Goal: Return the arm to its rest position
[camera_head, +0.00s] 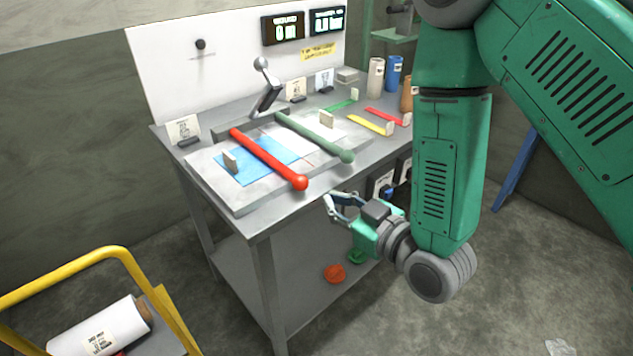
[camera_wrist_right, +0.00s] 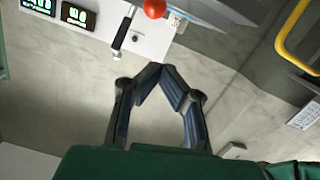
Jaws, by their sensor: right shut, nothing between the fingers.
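My right arm (camera_head: 447,170) is green and comes in from the upper right in the head view. My right gripper (camera_head: 332,207) is in front of the table's front edge, apart from it, with nothing in it. In the right wrist view the gripper (camera_wrist_right: 162,70) has its fingertips together and is empty. My left gripper does not show.
A grey metal table (camera_head: 255,224) bears a board with a red-handled bar (camera_head: 268,158) and a green bar (camera_head: 315,138). A yellow-framed cart (camera_head: 120,252) with a white roll (camera_head: 98,328) stands at lower left. The floor at lower right is mostly clear.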

